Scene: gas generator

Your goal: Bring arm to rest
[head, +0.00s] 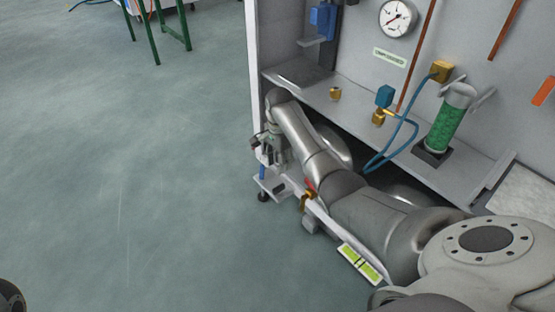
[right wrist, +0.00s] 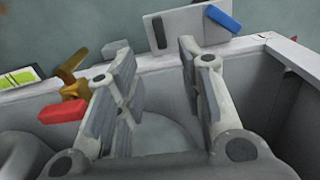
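My right arm (head: 310,155) reaches from the lower right across the front of the grey generator cabinet (head: 330,95). Its gripper (head: 272,152) is small and partly hidden at the cabinet's lower left corner. In the right wrist view the right gripper (right wrist: 158,78) has its two fingers apart with nothing between them. The fingers are over the cabinet's lower recess, near its front rim (right wrist: 150,68). My left gripper does not show.
A brass valve with a red handle (right wrist: 63,110) sits on the rim beside the fingers. A blue handle (right wrist: 222,18) lies beyond them. Blue hose (head: 412,130) and a green-filled cylinder (head: 447,122) stand above my arm.

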